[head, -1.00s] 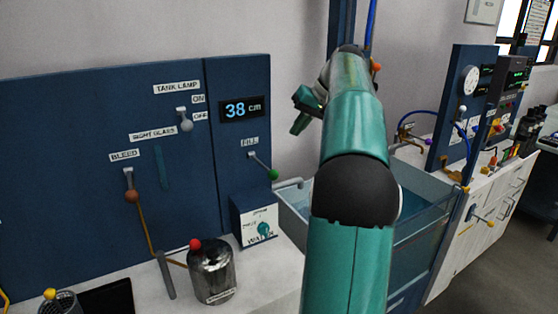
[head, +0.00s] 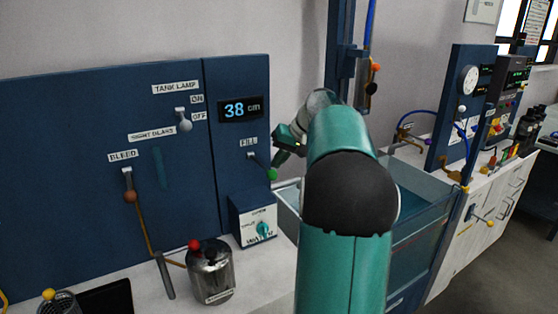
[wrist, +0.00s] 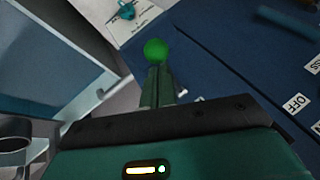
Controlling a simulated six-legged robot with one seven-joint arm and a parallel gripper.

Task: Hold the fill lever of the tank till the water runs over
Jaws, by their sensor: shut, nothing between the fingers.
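The fill lever is a thin rod with a green ball (head: 271,174) under the FILL label on the blue panel, angled down to the right. The ball also shows in the wrist view (wrist: 155,50). My gripper (head: 277,163) is at the ball in the head view, with its fingers shut and empty. In the wrist view the shut fingertips (wrist: 158,69) end right beside the ball; I cannot tell whether they touch it. The glass tank (head: 425,215) is partly hidden behind my arm, with blue water inside. The display (head: 241,109) reads 38 cm.
A metal pot with a red knob (head: 210,270) stands on the counter. The tank lamp switch (head: 184,121) and bleed lever (head: 130,190) are on the panel to the left.

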